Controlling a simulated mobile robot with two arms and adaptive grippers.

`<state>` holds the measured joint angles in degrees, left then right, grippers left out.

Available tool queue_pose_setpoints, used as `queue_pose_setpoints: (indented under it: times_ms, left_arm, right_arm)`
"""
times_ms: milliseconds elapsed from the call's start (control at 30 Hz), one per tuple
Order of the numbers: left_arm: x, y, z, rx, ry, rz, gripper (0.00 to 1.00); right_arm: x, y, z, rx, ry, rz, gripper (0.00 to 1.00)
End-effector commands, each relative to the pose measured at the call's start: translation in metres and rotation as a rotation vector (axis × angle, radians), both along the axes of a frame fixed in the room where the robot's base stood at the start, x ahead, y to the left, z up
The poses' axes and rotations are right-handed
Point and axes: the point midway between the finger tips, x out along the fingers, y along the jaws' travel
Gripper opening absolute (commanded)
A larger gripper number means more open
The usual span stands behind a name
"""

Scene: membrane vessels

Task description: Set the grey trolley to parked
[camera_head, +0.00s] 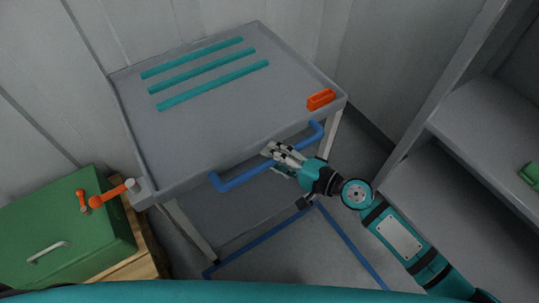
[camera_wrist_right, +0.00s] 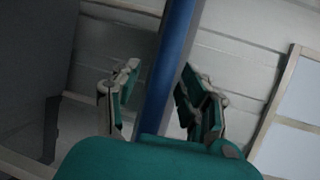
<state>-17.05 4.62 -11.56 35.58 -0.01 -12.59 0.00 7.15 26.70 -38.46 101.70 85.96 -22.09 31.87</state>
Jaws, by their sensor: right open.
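The grey trolley (camera_head: 222,119) stands against the wall in the head view, with three teal strips on its top. Its blue handle bar (camera_head: 244,179) runs along the near side. An orange block (camera_head: 321,99) sits at the top's right corner. An orange-knobbed lever (camera_head: 113,192) is at the near left corner. My right gripper (camera_head: 275,158) is at the handle bar, right of its middle. In the right wrist view the blue bar (camera_wrist_right: 169,75) passes between the open fingers (camera_wrist_right: 157,92), with gaps on both sides. My left gripper is not in view.
A blue outline (camera_head: 349,243) marks the floor below and in front of the trolley. A green box (camera_head: 65,232) on a wooden stand is at the left, close to the trolley's corner. Grey shelves (camera_head: 484,125) with a green item (camera_head: 532,175) stand at the right.

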Motion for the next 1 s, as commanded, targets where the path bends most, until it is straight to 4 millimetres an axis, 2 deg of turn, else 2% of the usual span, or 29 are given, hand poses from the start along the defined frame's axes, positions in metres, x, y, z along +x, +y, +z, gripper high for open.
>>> queue_pose_setpoints:
  times_ms: [167, 500, 867, 1000]
  left_arm:
    - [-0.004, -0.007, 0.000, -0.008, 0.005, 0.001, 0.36]
    - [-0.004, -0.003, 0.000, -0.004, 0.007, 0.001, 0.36]
    - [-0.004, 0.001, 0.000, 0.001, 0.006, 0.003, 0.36]
    - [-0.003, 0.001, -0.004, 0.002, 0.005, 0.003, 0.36]
  right_arm:
    - [0.000, 0.000, 0.000, 0.000, 0.000, 0.000, 0.43]
    - [0.000, 0.000, 0.000, 0.000, 0.000, 0.000, 0.00]
    - [0.000, 0.000, -0.001, -0.001, 0.001, 0.000, 0.00]
    - [0.010, 0.007, -0.001, 0.000, -0.001, -0.001, 0.00]
